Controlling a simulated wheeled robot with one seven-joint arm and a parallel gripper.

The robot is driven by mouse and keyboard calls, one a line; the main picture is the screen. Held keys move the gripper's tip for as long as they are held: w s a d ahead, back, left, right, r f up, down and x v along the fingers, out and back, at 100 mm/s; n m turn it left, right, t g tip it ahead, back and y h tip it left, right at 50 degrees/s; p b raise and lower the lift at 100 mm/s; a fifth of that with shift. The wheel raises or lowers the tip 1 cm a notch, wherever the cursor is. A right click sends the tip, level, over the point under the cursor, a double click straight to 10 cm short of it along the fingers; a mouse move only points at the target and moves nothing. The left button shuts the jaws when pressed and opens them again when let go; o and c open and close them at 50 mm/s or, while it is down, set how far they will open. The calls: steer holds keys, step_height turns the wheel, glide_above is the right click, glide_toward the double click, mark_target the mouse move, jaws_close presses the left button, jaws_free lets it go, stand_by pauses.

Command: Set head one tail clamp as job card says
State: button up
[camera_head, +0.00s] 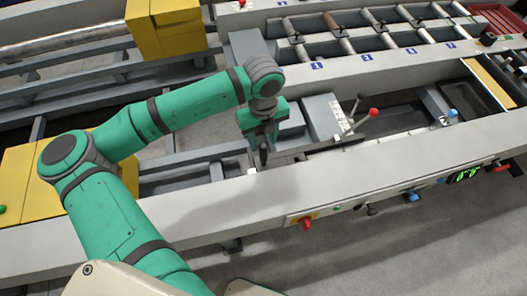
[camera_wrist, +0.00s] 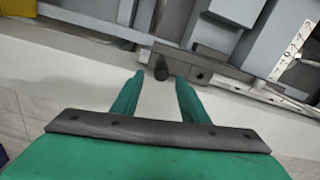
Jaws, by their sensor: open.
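My gripper (camera_head: 262,148) points down over the inner edge of the long pale rail, left of a grey head unit (camera_head: 322,117). In the wrist view its two green fingers are apart, with my gripper (camera_wrist: 160,80) showing nothing held. A dark round knob or lever end (camera_wrist: 161,71) on a grey block (camera_wrist: 182,64) appears between and just beyond the fingertips; I cannot tell whether they touch it. I cannot tell which part is the tail clamp, and no job card is readable.
The pale front rail (camera_head: 330,185) bears a red knob (camera_head: 307,223), a blue knob (camera_head: 411,197) and a green-lit display (camera_head: 467,174). Another blue knob (camera_head: 452,113) stands further right. Behind is a roller table (camera_head: 365,38) with blue labels.

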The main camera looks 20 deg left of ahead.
mark_target(264, 153)
step_height(264, 153, down, 8)
steer(key=shift+f, duration=0.1)
stand_by(0.4)
steer(key=shift+w, duration=0.1)
jaws_close()
